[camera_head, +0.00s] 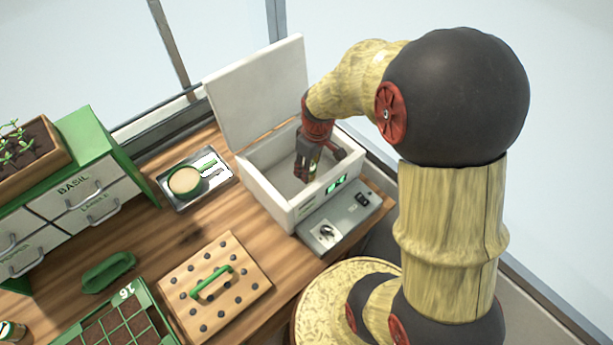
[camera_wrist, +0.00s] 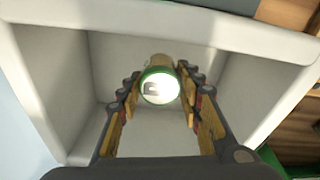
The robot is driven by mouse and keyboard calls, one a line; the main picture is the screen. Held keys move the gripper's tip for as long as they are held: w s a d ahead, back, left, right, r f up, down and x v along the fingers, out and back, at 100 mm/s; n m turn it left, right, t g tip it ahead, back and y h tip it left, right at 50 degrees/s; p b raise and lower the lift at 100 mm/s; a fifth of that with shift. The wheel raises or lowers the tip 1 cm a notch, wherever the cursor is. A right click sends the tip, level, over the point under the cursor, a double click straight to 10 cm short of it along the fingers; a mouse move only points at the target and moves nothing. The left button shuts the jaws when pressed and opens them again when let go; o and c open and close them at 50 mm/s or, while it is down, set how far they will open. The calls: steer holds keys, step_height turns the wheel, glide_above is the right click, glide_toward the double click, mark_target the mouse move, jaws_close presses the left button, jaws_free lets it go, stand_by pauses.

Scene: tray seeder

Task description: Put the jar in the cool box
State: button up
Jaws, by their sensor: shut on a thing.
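The cool box (camera_head: 268,205) is a white open box on the bench with its lid (camera_head: 257,92) raised at the back. My gripper (camera_head: 305,172) points down inside the box opening. In the wrist view my gripper (camera_wrist: 163,100) has its fingers on both sides of the jar (camera_wrist: 160,86), which has a round white top with a dark mark and a green rim. The jar is between the fingers, within the cool box walls (camera_wrist: 58,85). Whether the jar touches the box floor cannot be told. In the head view the jar is mostly hidden by the gripper.
A control panel (camera_head: 341,218) sits at the box's front. A dibber board with a green handle (camera_head: 240,290), a green scoop-like item (camera_head: 108,271), a seed tray (camera_head: 112,330) and a drawer cabinet (camera_head: 95,190) are further left.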

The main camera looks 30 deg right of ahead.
steer(key=shift+f+b, duration=0.45)
steer(key=shift+f, duration=1.9)
steer(key=shift+f, duration=0.2)
steer(key=o, duration=1.3)
steer(key=shift+r, duration=0.2)
